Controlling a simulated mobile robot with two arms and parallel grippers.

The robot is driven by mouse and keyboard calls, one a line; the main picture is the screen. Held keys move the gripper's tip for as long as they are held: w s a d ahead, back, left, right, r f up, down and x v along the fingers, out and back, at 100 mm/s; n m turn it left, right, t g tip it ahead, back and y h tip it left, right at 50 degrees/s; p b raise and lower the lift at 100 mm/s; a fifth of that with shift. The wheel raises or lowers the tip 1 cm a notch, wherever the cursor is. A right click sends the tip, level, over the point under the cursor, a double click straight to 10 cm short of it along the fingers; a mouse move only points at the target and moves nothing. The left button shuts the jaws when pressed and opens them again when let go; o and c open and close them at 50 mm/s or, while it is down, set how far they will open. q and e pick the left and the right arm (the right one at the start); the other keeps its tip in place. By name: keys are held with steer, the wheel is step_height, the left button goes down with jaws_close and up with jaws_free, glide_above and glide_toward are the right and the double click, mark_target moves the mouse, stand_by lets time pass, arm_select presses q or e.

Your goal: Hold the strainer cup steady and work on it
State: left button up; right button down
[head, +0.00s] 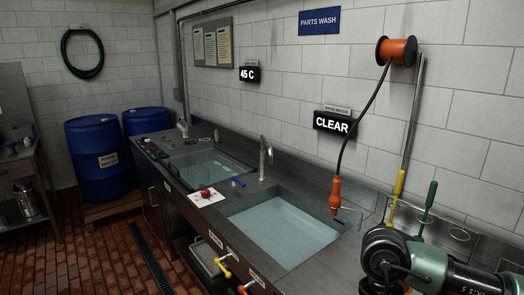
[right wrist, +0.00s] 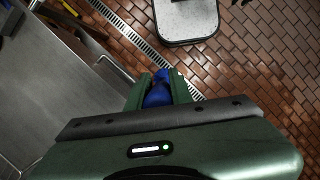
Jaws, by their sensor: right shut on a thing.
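In the right wrist view, my right gripper (right wrist: 161,82) has its green fingers closed on either side of a blue object (right wrist: 158,96). The object has a rounded body and a smaller knob at its far end. I cannot tell whether it is the strainer cup or part of a tool. The gripper is above the floor, beside a grey metal surface. In the head view my right arm is at the lower right, but its fingers are out of frame. My left gripper is in neither view. I cannot pick out a strainer cup with certainty.
Two water-filled sinks stand along the wall, the near basin (head: 282,228) and the far basin (head: 205,168). A red object (head: 205,193) lies on a white pad (head: 216,200) between them. An orange spray handle (head: 335,195) hangs over the near basin. Blue drums (head: 97,165) stand at the left.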

step_height(320, 180, down, 4)
steer(key=b, duration=0.3)
steer(key=shift+w+f+b, duration=0.15)
steer(key=shift+f+b, duration=0.1)
steer(key=shift+b, duration=0.05)
